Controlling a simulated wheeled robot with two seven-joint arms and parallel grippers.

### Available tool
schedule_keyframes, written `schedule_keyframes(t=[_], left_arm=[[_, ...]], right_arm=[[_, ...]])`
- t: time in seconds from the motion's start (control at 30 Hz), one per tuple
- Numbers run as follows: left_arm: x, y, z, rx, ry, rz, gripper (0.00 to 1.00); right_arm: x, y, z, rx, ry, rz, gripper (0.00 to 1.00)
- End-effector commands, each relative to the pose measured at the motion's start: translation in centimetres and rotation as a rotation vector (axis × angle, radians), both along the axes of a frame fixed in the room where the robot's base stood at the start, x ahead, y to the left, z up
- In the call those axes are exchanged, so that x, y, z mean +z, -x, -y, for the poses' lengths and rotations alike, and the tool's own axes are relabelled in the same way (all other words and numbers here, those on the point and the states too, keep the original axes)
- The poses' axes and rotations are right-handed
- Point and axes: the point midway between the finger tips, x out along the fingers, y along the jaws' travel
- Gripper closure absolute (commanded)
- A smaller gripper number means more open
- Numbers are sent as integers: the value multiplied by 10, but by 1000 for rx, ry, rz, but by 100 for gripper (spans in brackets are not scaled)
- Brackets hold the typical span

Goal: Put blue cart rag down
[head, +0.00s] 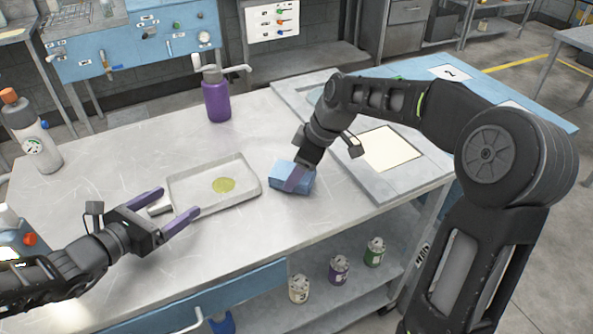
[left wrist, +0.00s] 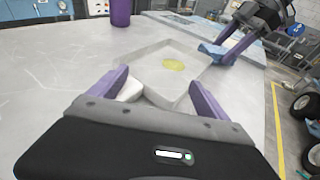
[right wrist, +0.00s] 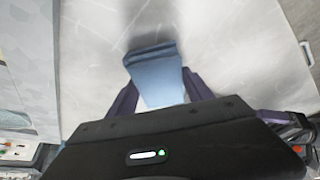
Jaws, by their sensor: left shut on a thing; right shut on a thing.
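The blue rag (head: 291,176) is a folded light-blue cloth just right of the tray. My right gripper (head: 297,180) is shut on it; the rag (right wrist: 155,75) shows between the purple fingers in the right wrist view. The rag is low over the tabletop; I cannot tell if it touches. The shallow grey tray (head: 247,196) holds a yellow-green puddle (head: 223,185). My left gripper (head: 173,209) is at the tray's near left end, its purple fingers wide apart around the tray's pale end piece (left wrist: 131,89), and shut on it.
A purple bottle (head: 217,97) stands behind the tray, and a grey bottle with an orange cap (head: 30,135) at the far left. A raised panel with a cream sheet (head: 388,149) lies right of my right gripper. The tabletop before the tray is clear.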

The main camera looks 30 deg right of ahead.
Motion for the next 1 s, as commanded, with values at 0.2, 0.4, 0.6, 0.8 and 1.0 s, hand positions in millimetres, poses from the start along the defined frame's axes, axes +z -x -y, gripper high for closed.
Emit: schedule_keyframes(t=[0.2, 0.4, 0.6, 0.8, 1.0], left_arm=[[-28, 7, -6, 12, -25, -61, 35], [-28, 7, -6, 12, -25, -61, 35], [-28, 7, -6, 12, -25, -61, 35], [-27, 7, -6, 12, -25, -61, 35], [-27, 7, -6, 12, -25, -61, 35]], right_arm=[[-8, 0, 0, 0, -1, -1, 73], [-8, 0, 0, 0, 0, 0, 25], [-8, 0, 0, 0, 0, 0, 19], [-5, 0, 0, 0, 0, 1, 19], [14, 4, 5, -1, 1, 3, 19]])
